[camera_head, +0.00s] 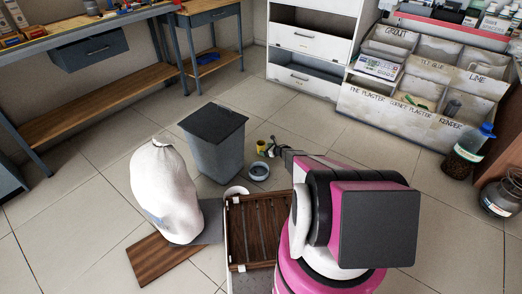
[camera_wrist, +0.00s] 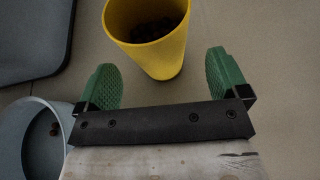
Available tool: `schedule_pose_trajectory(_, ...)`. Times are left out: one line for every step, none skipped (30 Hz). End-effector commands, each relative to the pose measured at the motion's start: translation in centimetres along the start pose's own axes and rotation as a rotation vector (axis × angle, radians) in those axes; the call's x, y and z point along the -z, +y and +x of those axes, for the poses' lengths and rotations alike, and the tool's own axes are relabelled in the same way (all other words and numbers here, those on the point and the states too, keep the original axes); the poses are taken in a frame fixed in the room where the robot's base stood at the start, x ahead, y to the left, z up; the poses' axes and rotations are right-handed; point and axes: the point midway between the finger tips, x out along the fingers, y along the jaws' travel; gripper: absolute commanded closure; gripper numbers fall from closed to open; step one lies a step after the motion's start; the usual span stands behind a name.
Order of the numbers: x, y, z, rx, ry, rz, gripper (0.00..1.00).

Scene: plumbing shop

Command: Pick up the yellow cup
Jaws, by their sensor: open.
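The yellow cup (camera_head: 261,147) stands on the tiled floor, right of the grey bin. In the wrist view the yellow cup (camera_wrist: 165,58) is at the top centre with dark brown bits inside. My gripper (camera_wrist: 163,80) has its two green finger pads spread apart and nothing held between them. The cup's near end lies between and just ahead of the pads, with bare floor showing on both sides. In the head view my gripper (camera_head: 272,148) is small, close to the cup's right side, and partly hard to make out.
A grey bin (camera_head: 217,150) stands left of the cup. Floor right of the cup is clear.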

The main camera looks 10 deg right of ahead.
Motion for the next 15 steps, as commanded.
schedule_pose_trajectory(0.1,0.0,0.9,-0.001,0.000,-0.001,0.07)
schedule_pose_trajectory(0.1,0.1,1.4,-0.002,0.000,-0.001,0.07)
schedule_pose_trajectory(0.1,0.1,2.0,-0.002,0.000,-0.001,0.07)
schedule_pose_trajectory(0.1,0.1,2.5,-0.002,0.000,-0.001,0.07)
schedule_pose_trajectory(0.1,0.1,2.9,-0.002,0.000,-0.001,0.07)
schedule_pose_trajectory(0.1,0.1,3.3,-0.002,0.000,-0.001,0.07)
schedule_pose_trajectory(0.0,0.1,3.6,-0.001,0.000,-0.001,0.07)
schedule_pose_trajectory(0.0,0.1,3.8,-0.001,0.000,-0.001,0.07)
schedule_pose_trajectory(0.0,0.1,3.9,-0.001,0.000,0.000,0.07)
schedule_pose_trajectory(0.0,0.1,4.0,0.000,0.000,0.000,0.07)
schedule_pose_trajectory(0.0,0.1,4.0,0.000,0.000,0.000,0.07)
schedule_pose_trajectory(0.0,0.2,3.9,0.000,0.000,0.000,0.07)
schedule_pose_trajectory(0.0,0.2,3.9,0.000,0.000,0.000,0.07)
schedule_pose_trajectory(0.0,0.2,3.9,0.000,0.000,0.000,0.07)
schedule_pose_trajectory(0.0,0.2,3.9,0.000,0.000,0.000,0.07)
